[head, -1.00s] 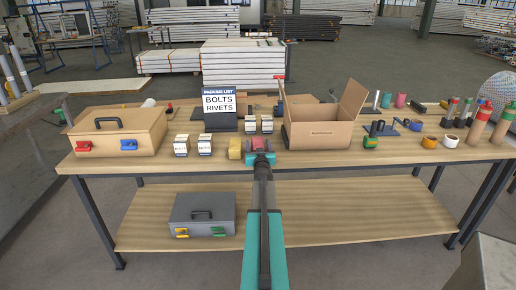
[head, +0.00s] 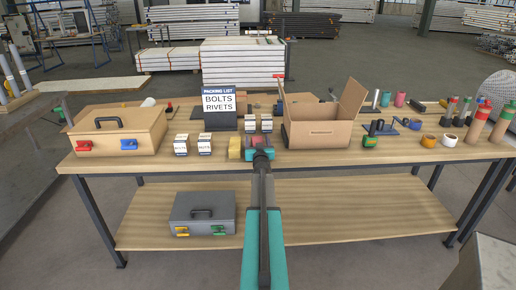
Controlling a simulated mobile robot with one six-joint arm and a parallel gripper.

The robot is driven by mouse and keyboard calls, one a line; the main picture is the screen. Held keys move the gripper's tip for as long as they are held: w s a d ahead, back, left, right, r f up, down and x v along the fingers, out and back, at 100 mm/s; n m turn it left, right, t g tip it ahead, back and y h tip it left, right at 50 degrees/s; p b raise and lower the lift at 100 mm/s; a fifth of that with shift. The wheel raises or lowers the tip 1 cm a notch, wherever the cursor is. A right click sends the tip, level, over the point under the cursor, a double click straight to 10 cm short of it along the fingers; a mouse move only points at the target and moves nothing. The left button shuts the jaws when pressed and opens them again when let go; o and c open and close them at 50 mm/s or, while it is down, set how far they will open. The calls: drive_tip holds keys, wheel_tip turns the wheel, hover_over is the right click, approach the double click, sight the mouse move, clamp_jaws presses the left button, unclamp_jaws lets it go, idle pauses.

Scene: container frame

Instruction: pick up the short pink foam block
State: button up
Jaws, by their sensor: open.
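The short pink foam block (head: 257,140) is on the workbench near its front edge, just right of a yellow block. My gripper (head: 258,153) is open at the block. Its teal fingers show left and right at the block's near side. The gripper and arm hide the lower part of the block, so I cannot tell whether the fingers touch it.
The yellow block (head: 235,147) is close on the left. An open cardboard box (head: 318,136) stands to the right. Small labelled boxes (head: 250,123) are behind. The packing list sign (head: 219,107) and a wooden case (head: 117,140) are further left.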

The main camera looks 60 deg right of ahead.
drive_tip(key=c, duration=1.1)
drive_tip(key=shift+r, duration=0.75)
wheel_tip(320, 180, up, 2)
drive_tip(key=shift+r, duration=0.1)
drive_tip(key=s+a+r+b, duration=0.1)
drive_tip(key=s+a+b, duration=0.3)
drive_tip(key=a, duration=1.1)
drive_tip(key=shift+s+r, duration=0.15)
drive_tip(key=shift+s, duration=0.65)
